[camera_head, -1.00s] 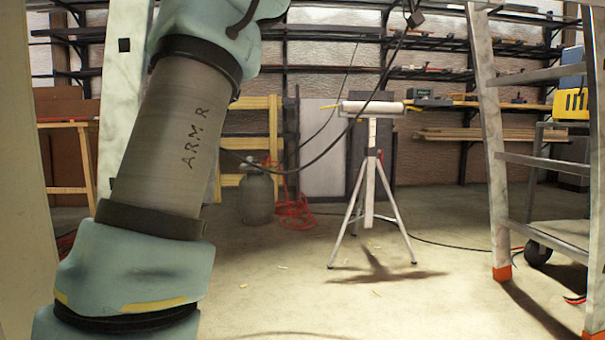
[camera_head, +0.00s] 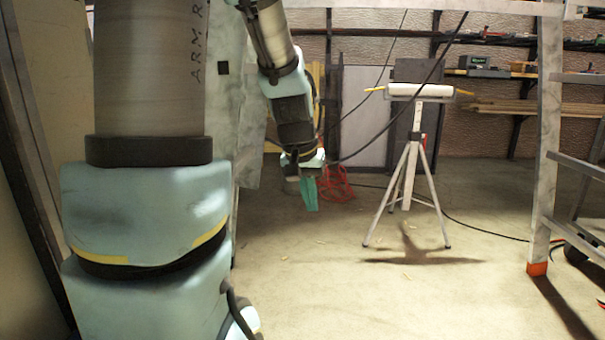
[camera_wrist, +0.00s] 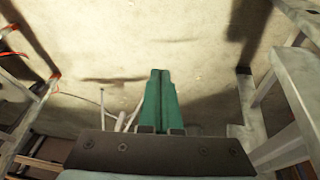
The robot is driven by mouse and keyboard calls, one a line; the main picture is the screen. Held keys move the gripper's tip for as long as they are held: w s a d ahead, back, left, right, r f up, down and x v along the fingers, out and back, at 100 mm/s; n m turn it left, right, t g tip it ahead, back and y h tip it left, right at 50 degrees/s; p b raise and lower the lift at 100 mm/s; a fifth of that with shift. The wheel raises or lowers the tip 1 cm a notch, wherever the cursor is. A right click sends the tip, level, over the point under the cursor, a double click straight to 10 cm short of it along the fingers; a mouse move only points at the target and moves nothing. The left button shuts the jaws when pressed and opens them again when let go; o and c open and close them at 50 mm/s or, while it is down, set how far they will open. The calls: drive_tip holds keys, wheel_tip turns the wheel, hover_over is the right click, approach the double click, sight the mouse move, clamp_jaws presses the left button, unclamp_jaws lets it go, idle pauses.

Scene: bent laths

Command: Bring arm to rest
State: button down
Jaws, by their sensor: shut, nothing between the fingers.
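My gripper (camera_head: 309,193) hangs at the end of my arm in the head view, left of the middle, pointing down above the concrete floor. In the wrist view its two green fingers (camera_wrist: 160,88) lie side by side against each other. It is shut and empty. My arm bends over from the left, with its large links filling the left of the head view. Nothing touches the fingers in either view.
A roller stand (camera_head: 418,95) on tripod legs stands right of my gripper. A ladder (camera_head: 547,140) with an orange foot stands at the right. A black cable (camera_head: 398,118) hangs across. The floor (camera_head: 330,275) in front is mostly clear.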

drive_tip(key=s+a+f+n+g+y+p, duration=0.15)
drive_tip(key=s+a+p, duration=0.25)
drive_tip(key=s+a, duration=0.55)
wheel_tip(320, 180, up, 37)
drive_tip(key=d+p, duration=0.1)
drive_tip(key=p, duration=3.5)
drive_tip(key=shift+f, duration=0.2)
drive_tip(key=shift+n, duration=0.25)
drive_tip(key=c, duration=1.6)
unclamp_jaws()
